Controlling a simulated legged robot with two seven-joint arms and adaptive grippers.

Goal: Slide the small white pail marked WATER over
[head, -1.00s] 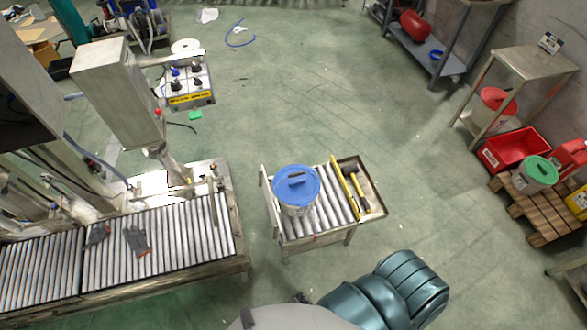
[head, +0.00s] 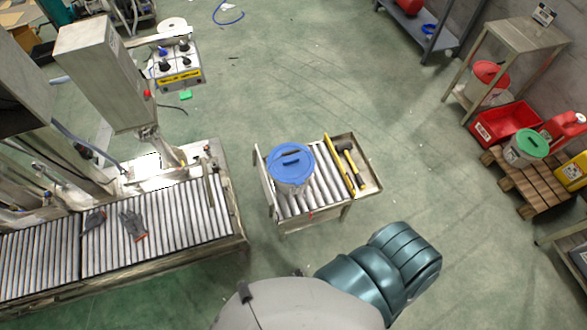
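A white pail (head: 291,183) with a blue lid (head: 291,162) stands upright on a small roller table (head: 320,186) near the middle of the head view. Its marking cannot be read from here. Two other lidded pails show at the right: one with a green lid (head: 527,147) on a wooden pallet, and one with a red lid (head: 489,76) on a shelf. Neither of my grippers is in view. A teal arm part of mine shows at the bottom, apart from the roller table.
A long roller conveyor (head: 160,232) with dark gloves (head: 133,225) on it lies at the left, with a gap before the roller table. A mallet (head: 350,164) and a yellow bar (head: 338,160) lie at the table's right end. A red crate (head: 505,122) stands right; green floor between is clear.

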